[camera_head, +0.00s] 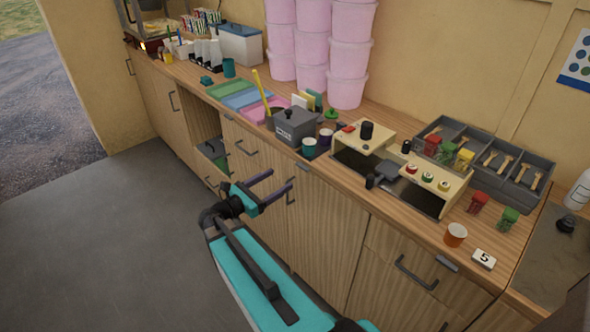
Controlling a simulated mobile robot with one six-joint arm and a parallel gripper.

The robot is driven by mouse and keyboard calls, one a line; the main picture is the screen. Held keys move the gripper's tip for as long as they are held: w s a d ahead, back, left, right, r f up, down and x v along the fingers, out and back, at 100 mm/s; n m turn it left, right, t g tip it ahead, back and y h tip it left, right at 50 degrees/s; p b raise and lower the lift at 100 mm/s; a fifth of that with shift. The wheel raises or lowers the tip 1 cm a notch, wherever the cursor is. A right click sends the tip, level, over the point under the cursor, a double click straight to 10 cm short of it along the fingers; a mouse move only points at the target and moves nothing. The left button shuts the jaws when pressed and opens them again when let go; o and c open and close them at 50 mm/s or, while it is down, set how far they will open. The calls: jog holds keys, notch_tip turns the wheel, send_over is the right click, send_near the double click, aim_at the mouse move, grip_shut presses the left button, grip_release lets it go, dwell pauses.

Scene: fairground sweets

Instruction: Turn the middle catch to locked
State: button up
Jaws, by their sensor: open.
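Several small grey catches sit along the front edge of the wooden counter. One is at the left (229,117), one in the middle (302,166) and one at the right (447,263). The middle catch looks like a short bar lying roughly along the edge; its locked or unlocked state is too small to tell. My gripper (281,181) is open and empty, in front of the cabinet doors. Its two dark purple fingers point toward the counter, and their tips show just below and left of the middle catch, apart from it.
A black door handle (290,192) is close to my fingertips. The floor (100,250) at left is clear.

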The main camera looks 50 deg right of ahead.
aim_at(301, 167)
jog(key=shift+s+d+p, duration=0.2)
jog(key=shift+d+p, duration=0.5)
jog(key=shift+d, duration=1.85)
jog(key=shift+s+d+p, duration=0.15)
jog(key=shift+d+p, duration=0.55)
jog(key=shift+d, duration=1.8)
jog(key=c, duration=1)
jog(key=shift+a, duration=0.35)
jog(key=shift+c, duration=0.2)
jog(key=shift+d, duration=0.25)
